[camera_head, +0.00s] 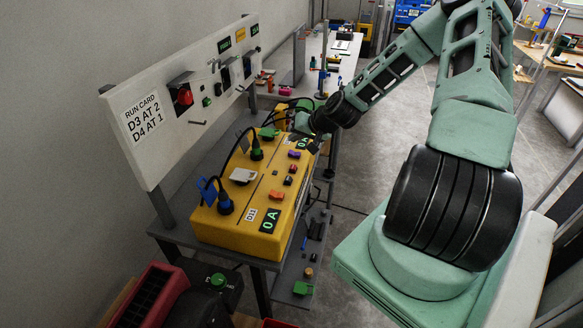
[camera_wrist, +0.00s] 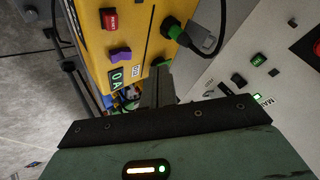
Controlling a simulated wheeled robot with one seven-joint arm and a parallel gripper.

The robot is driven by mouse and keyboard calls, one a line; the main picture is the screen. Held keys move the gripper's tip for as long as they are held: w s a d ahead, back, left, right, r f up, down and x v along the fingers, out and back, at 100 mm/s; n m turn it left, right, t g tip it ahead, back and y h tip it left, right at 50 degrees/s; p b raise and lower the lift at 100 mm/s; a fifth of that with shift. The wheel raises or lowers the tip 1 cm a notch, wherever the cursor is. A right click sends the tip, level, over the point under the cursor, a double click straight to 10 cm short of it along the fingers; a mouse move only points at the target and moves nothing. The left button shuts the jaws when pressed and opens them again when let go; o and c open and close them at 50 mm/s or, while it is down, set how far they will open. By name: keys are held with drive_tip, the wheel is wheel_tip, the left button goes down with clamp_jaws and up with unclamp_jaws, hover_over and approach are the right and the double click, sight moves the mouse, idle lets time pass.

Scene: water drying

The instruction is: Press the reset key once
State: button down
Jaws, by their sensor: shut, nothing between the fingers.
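The red reset key (camera_wrist: 109,19), with white lettering, is on the yellow box (camera_wrist: 140,30) near the top of the wrist view. A purple rocker (camera_wrist: 119,54) and a 0A display (camera_wrist: 116,77) sit beside it. In the head view the yellow box (camera_head: 222,232) lies on the bench with small red and purple keys along its top. My gripper (camera_wrist: 158,86) is shut and empty. Its fingers appear apart from the reset key, nearer the display end. In the head view my gripper (camera_head: 303,122) is over the box's far end, its fingertips hard to make out.
A white panel (camera_head: 150,155) with a run card and a red knob (camera_head: 184,96) stands behind the box. Dark cables and plugs (camera_head: 225,205) rise from the box's top. A red bin (camera_head: 145,295) is at lower left. Open floor (camera_head: 375,150) lies right.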

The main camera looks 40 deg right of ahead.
sight(293, 168)
drive_tip(key=shift+f, duration=0.15)
wheel_tip(293, 168, down, 9)
drive_tip(key=b, duration=0.6)
drive_tip(key=shift+r+b, duration=0.2)
drive_tip(key=shift+b, duration=0.15)
drive_tip(key=shift+f, duration=0.15)
idle(1.4)
drive_tip(key=shift+f+b, duration=0.25)
drive_tip(key=shift+b, duration=0.05)
drive_tip(key=shift+f+b, duration=0.3)
drive_tip(key=shift+f, duration=0.1)
idle(0.6)
drive_tip(key=shift+r, duration=0.1)
drive_tip(key=shift+r+p, duration=0.6)
drive_tip(key=shift+r, duration=0.15)
